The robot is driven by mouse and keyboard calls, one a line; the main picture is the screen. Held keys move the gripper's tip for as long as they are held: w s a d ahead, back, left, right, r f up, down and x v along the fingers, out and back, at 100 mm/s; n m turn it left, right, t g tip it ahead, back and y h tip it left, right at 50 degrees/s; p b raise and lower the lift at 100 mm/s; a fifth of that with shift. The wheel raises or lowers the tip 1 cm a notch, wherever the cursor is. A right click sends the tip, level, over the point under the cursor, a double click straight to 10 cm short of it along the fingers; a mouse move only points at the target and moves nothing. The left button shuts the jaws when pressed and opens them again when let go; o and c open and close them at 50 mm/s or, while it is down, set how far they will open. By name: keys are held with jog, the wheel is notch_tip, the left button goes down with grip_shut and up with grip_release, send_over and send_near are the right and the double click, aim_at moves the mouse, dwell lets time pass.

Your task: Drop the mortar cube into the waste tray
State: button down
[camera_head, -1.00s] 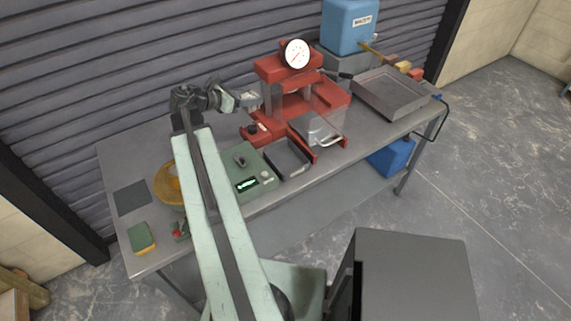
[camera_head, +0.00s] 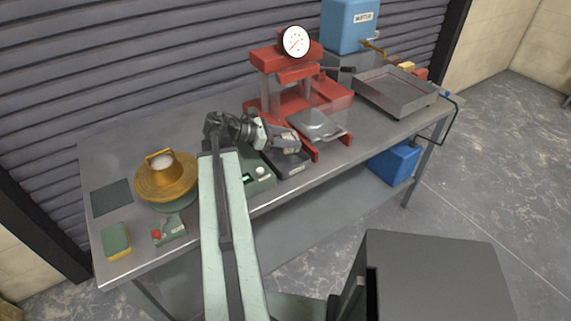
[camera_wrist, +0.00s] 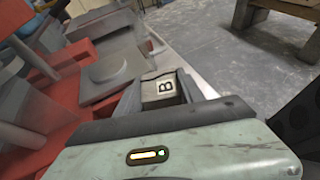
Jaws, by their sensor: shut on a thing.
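My gripper (camera_head: 287,143) is shut on the mortar cube (camera_wrist: 165,88), a pale grey block with a black B on its face. In the wrist view the cube sits between the two grey fingers. In the head view the gripper hangs over a small dark tray (camera_head: 291,168) with a pale label too small to read, in front of the red press. A larger, shallow grey tray (camera_head: 397,102) stands farther right on the bench and looks empty. I cannot tell from labels which one is the waste tray.
The red press (camera_head: 300,85) with its dial stands behind and right of my gripper. A grey plate (camera_head: 315,124) lies between its red rails. A blue water container (camera_head: 350,25) is at the back. A brass-coloured round piece (camera_head: 165,183) and a green sponge (camera_head: 116,240) are at left.

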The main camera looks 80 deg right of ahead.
aim_at(284, 157)
notch_tip(284, 157, down, 3)
jog(key=shift+f+b, duration=0.1)
jog(key=shift+b, duration=0.9)
jog(key=c, duration=0.6)
grip_release()
jog(key=shift+c, duration=0.2)
